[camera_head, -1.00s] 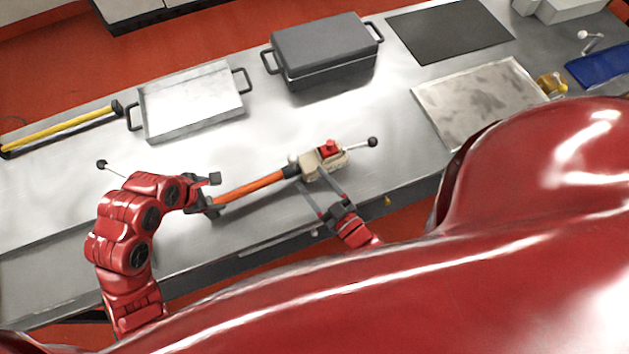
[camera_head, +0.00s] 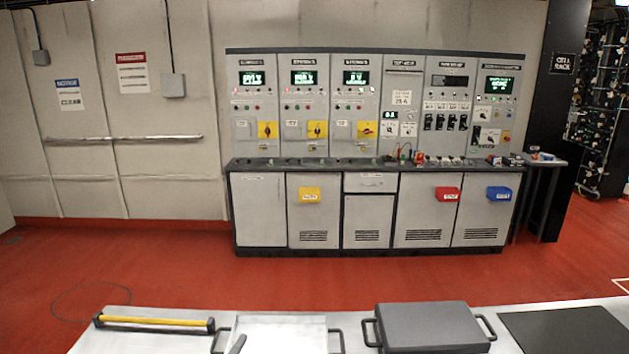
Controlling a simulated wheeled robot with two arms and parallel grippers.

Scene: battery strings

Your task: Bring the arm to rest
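The orange-handled tool is out of view too.
The grey workbench (camera_head: 90,340) runs along the bottom, with a yellow-black bar (camera_head: 155,323), a metal tray (camera_head: 280,325), a lidded grey box (camera_head: 430,325) and a dark mat (camera_head: 568,330). Red floor (camera_head: 150,265) lies clear before the control console (camera_head: 262,210).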

